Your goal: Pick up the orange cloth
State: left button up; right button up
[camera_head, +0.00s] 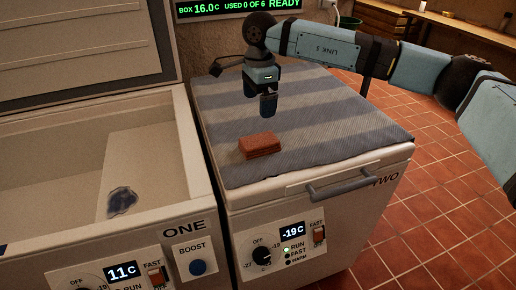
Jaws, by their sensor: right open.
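The orange cloth (260,146) is a small folded stack. It lies on the striped grey mat (340,125) on top of the closed freezer TWO, left of the mat's middle. My right gripper (268,104) hangs above the mat, behind the cloth in the picture and apart from it. It points down, is open and holds nothing. My left gripper is not in view.
Freezer ONE (88,215) stands open at the left with its lid raised; a dark patch (122,200) shows inside. Freezer TWO (295,235) has a front handle (345,186). A wooden bench (400,20) stands at the back right. Tiled floor is clear at right.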

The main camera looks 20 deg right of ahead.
aim_at(260, 140)
notch_tip(260, 140, down, 13)
jog(key=shift+d+f+b, duration=0.15)
jog(key=shift+f+b, duration=0.05)
jog(key=shift+b, duration=0.6)
jog(key=c, duration=1)
